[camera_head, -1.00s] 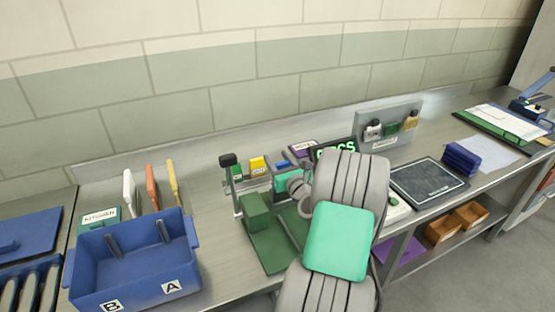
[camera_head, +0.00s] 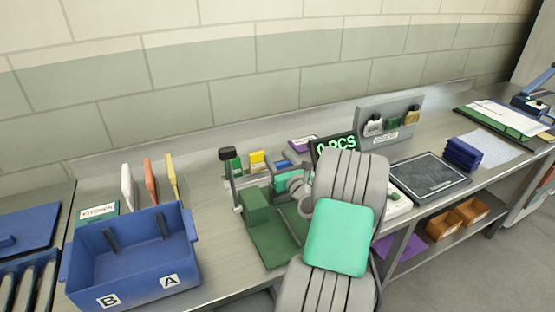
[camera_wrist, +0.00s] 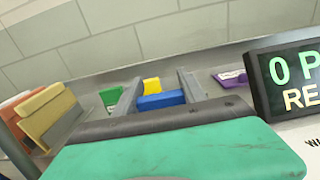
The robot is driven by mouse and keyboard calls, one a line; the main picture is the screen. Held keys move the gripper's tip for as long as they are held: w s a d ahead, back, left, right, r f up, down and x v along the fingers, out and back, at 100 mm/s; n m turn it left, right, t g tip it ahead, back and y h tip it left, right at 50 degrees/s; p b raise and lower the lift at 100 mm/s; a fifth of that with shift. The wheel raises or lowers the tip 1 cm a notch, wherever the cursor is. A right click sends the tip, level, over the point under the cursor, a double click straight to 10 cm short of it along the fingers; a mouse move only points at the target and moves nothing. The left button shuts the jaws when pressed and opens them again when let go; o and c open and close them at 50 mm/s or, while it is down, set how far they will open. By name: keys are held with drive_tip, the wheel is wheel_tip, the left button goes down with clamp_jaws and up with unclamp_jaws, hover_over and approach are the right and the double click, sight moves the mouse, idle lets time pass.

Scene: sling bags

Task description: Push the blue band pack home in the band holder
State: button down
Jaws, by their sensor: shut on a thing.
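The blue band pack (camera_wrist: 162,101) sits between the two grey fingers of my gripper (camera_wrist: 161,90) in the wrist view. My gripper is shut on it. In the head view only a sliver of the blue pack shows just above my teal gripper body (camera_head: 289,181). The band holder (camera_head: 250,169) is a light grey rack at the back of the bench. A green pack (camera_head: 237,165) and a yellow pack (camera_head: 257,160) stand in it, left of my gripper. My gripper hides the seat of the blue pack, so its depth cannot be told.
A green stand (camera_head: 258,209) is left of my arm. A blue bin (camera_head: 130,262) is at the left. A lit counter display (camera_head: 335,146) and a purple-labelled item (camera_wrist: 230,77) are close on the right.

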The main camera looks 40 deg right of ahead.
drive_tip(key=shift+f+b, duration=0.65)
drive_tip(key=shift+f, duration=0.35)
drive_tip(key=c, duration=0.6)
unclamp_jaws()
drive_tip(key=shift+s, duration=0.35)
drive_tip(key=b+v, duration=0.1)
drive_tip(key=v, duration=0.6)
drive_tip(key=shift+a+r, duration=0.1)
drive_tip(key=shift+a, duration=0.05)
drive_tip(key=shift+s, duration=0.1)
